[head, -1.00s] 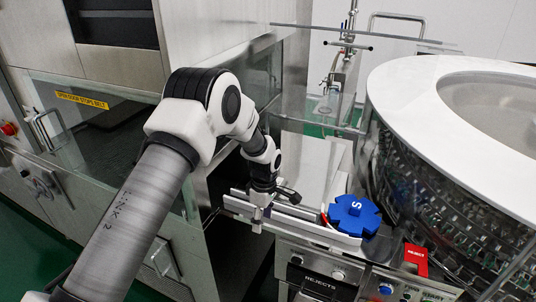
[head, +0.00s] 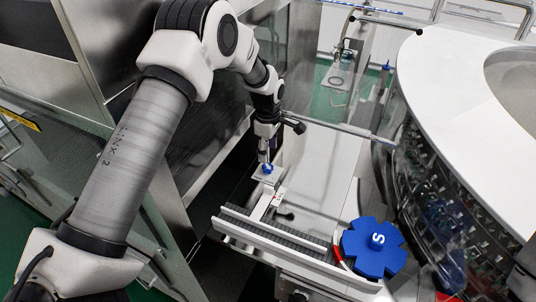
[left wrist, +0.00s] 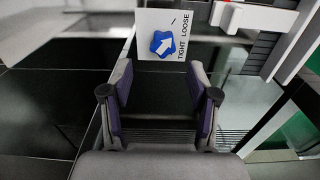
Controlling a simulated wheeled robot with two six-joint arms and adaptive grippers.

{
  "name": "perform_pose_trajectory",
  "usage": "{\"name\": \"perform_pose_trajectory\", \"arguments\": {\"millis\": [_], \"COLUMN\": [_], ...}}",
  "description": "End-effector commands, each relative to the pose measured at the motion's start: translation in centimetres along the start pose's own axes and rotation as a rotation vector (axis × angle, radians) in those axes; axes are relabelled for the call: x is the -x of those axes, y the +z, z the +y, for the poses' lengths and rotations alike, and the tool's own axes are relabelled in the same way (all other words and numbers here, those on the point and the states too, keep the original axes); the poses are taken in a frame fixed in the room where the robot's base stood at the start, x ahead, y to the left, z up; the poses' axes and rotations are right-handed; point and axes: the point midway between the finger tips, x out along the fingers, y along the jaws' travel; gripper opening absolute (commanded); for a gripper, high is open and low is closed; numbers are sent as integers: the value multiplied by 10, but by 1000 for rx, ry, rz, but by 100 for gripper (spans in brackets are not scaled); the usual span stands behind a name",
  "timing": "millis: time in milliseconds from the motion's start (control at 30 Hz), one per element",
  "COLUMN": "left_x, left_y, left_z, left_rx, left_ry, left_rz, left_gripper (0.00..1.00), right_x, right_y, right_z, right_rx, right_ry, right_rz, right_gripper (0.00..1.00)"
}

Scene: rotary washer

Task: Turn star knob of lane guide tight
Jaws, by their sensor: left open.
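The lane guide's small blue star knob (left wrist: 158,46) carries a white arrow that points to the upper right in the left wrist view. It sits on a white plate (left wrist: 147,20) printed TIGHT and LOOSE along its right side. The knob also shows as a small blue spot (head: 268,168) in the head view, behind the rails. My left gripper (head: 265,157) hangs over the plate, close to the knob. In the left wrist view the left gripper's (left wrist: 161,70) fingers are spread and empty, with the knob beyond their tips. My right gripper is out of view.
A large blue star wheel (head: 372,248) marked S stands right of the conveyor rails (head: 270,232). A rotary drum with a white top (head: 450,110) fills the right.

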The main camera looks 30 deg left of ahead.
Motion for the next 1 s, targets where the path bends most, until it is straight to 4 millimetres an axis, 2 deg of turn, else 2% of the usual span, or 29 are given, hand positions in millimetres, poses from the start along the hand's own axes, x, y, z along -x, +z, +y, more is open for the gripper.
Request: {"name": "perform_pose_trajectory", "arguments": {"millis": [100,300,400,600,633,700,800,1000], "left_x": [-20,-55,-64,-66,-66,-66,-66,-67], "left_y": [0,0,0,0,0,0,0,0], "left_z": [-2,-2,-2,-2,-2,-2,-2,-2], "left_rx": [0,0,-1,-1,-1,-1,-1,-2], "left_ry": [-7,-5,-4,-3,-3,-3,-4,-6], "left_rz": [1,0,0,0,0,0,0,0], "left_gripper": [60,60,60,60,56,31,0,0], "right_x": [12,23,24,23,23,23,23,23], "right_y": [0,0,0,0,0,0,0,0], "right_z": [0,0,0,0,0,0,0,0], "right_rx": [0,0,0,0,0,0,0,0], "right_ry": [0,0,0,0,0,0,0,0], "right_rz": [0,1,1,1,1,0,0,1], "right_gripper": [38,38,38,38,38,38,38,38]}}
